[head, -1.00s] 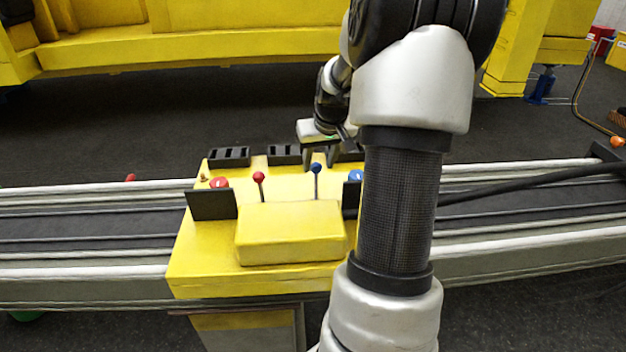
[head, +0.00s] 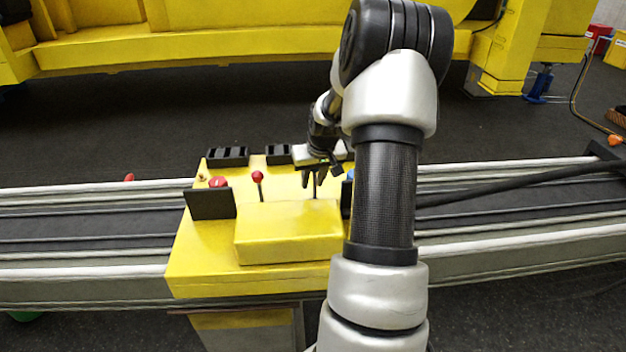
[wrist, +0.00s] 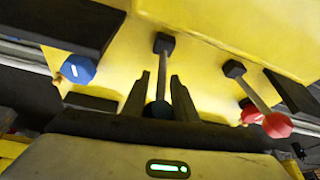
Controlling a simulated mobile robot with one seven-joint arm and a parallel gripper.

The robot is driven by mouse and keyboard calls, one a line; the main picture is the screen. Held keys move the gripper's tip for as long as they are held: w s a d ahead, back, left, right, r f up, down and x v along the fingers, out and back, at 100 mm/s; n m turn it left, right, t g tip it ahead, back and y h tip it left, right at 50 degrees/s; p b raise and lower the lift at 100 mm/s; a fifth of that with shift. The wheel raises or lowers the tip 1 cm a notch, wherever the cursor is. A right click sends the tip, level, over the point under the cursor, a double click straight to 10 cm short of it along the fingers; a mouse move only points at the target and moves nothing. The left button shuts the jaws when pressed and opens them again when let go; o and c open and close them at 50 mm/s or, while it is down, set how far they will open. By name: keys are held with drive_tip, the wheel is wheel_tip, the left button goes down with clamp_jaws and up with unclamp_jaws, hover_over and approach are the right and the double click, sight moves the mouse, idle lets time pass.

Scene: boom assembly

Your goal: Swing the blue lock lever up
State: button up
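The blue lock lever is a thin dark rod with a blue knob, standing on a yellow console (head: 205,260). In the head view its rod (head: 315,188) shows below my gripper (head: 313,180), which hides the knob. In the wrist view the rod (wrist: 161,70) runs down between my two fingers (wrist: 160,85), and the dark blue knob (wrist: 158,108) sits deeper between them. The fingers stand apart on either side of the lever, with gaps beside the rod. Contact with the knob cannot be told.
A red-knobbed lever (head: 258,176) stands left of the blue one, near a red button (head: 218,182). A blue button (wrist: 78,69) lies on the other side. Dark plates (head: 211,204) and a raised yellow block (head: 290,234) flank the levers. Rails (head: 90,238) run sideways.

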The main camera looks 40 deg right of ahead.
clamp_jaws()
drive_tip(key=shift+s+f+t+b, duration=0.15)
drive_tip(key=shift+f+t+b, duration=0.15)
drive_tip(key=shift+b, duration=0.7)
drive_tip(key=b, duration=0.1)
drive_tip(key=t+h+b, duration=0.1)
drive_tip(key=b, duration=0.1)
drive_tip(key=shift+s+a+r, duration=0.1)
drive_tip(key=shift+s+a, duration=0.1)
drive_tip(key=shift+s, duration=0.15)
drive_tip(key=shift+s+a+r+t+h+b, duration=0.15)
drive_tip(key=shift+r+t+h+b, duration=0.2)
drive_tip(key=shift+t+b, duration=0.25)
drive_tip(key=o, duration=0.5)
unclamp_jaws()
drive_tip(key=shift+r, duration=0.1)
